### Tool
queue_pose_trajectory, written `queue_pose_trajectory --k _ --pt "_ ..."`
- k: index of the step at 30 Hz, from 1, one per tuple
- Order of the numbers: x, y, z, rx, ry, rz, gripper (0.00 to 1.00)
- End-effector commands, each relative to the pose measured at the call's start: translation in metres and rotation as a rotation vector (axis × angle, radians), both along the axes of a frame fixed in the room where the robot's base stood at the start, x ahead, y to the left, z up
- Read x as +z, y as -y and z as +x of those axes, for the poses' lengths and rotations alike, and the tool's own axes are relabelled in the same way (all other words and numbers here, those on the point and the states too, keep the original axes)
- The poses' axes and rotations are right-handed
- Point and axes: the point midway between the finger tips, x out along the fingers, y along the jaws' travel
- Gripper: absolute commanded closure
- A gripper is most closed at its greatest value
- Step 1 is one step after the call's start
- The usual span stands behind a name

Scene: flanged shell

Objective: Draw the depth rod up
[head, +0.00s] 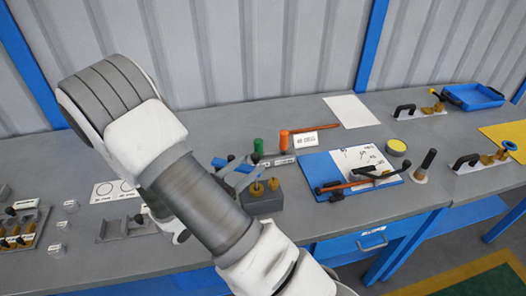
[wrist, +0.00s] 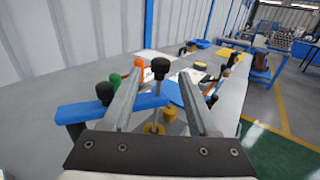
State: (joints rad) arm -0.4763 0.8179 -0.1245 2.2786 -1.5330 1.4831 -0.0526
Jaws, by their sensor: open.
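The depth rod (wrist: 157,98) is a thin upright metal rod with a black knob (wrist: 160,68) on top, in the wrist view. It stands at the right end of a blue bar (wrist: 80,111), which carries another black knob (wrist: 104,92). Brass parts (wrist: 153,129) show below the rod. My gripper (wrist: 161,77) is open, one finger on each side of the rod in the picture; I see no contact. In the head view my gripper (head: 238,177) is partly hidden by my arm, beside a dark block (head: 264,203) with brass pieces; the blue bar (head: 228,164) shows behind it.
Green (head: 258,145) and orange (head: 284,138) handles stand behind the block. A blue board (head: 318,168) with a paper and tools lies to the right, near a yellow-topped round (head: 396,147). Small parts and a tray (head: 20,228) lie left. The wall closes the back.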

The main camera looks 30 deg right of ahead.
Motion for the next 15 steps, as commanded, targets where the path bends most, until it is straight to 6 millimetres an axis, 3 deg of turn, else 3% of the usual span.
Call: queue_pose_trajectory --k 6,15 --pt "0.001 0.040 0.014 -0.003 0.000 0.001 0.40" --pt "0.000 0.061 0.023 0.000 0.000 0.001 0.40"
